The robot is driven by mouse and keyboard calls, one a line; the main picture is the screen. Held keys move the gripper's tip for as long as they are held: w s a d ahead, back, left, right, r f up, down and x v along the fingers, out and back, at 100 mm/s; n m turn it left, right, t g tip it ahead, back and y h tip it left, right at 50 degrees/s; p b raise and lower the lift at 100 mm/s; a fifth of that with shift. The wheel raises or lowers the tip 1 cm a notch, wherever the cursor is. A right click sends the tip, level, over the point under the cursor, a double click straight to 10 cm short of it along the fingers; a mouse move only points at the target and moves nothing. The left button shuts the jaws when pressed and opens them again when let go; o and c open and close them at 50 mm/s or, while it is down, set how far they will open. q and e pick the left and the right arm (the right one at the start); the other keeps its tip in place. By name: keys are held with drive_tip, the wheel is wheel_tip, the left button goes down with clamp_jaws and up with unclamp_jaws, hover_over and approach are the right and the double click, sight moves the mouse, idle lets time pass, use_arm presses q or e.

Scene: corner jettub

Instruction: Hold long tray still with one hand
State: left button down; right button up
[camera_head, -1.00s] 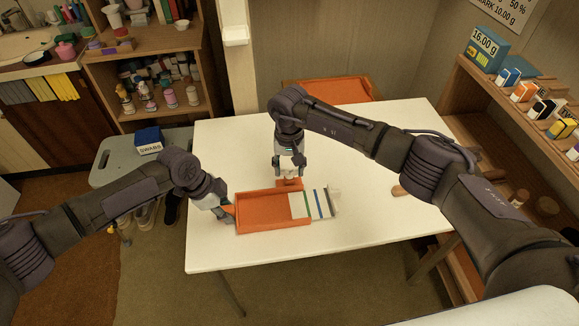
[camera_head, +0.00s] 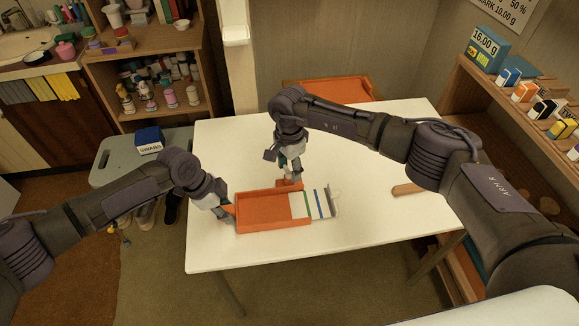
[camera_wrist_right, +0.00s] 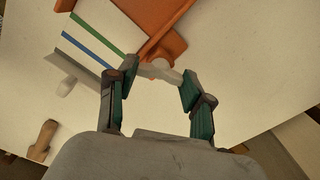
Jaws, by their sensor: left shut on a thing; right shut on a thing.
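The long orange tray (camera_head: 275,222) lies on the white table, its right end next to a white strip with green and blue stripes (camera_head: 312,204). My left gripper (camera_head: 230,209) is shut on the tray's left end. My right gripper (camera_head: 287,178) is at the tray's far side, by a small orange block (camera_head: 290,185). In the right wrist view my right gripper (camera_wrist_right: 158,77) is shut on a pale grey piece (camera_wrist_right: 153,69) beside orange parts. Its fingers are apart around that piece, whose full shape is partly hidden.
The white table (camera_head: 365,225) is clear at front and right, apart from a brown wooden piece (camera_head: 407,189). A stool with a blue swabs box (camera_head: 149,140) stands at left. Shelves with small boxes (camera_head: 510,77) stand at right. An orange surface (camera_head: 345,90) is behind the table.

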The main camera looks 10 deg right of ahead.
use_arm(q)
drive_tip(key=shift+s+a+f, duration=0.1)
drive_tip(key=shift+a+f, duration=0.1)
use_arm(e)
drive_tip(key=m, duration=0.5)
drive_tip(key=shift+w+r+m, duration=0.1)
drive_tip(key=shift+m, duration=0.2)
drive_tip(key=m, duration=1.1)
drive_tip(key=shift+m, duration=0.4)
use_arm(q)
drive_tip(key=shift+f, duration=0.1)
use_arm(e)
drive_tip(key=m, duration=0.6)
use_arm(q)
drive_tip(key=shift+s, duration=0.1)
use_arm(e)
drive_tip(key=o, duration=1.2)
drive_tip(key=shift+d, duration=0.1)
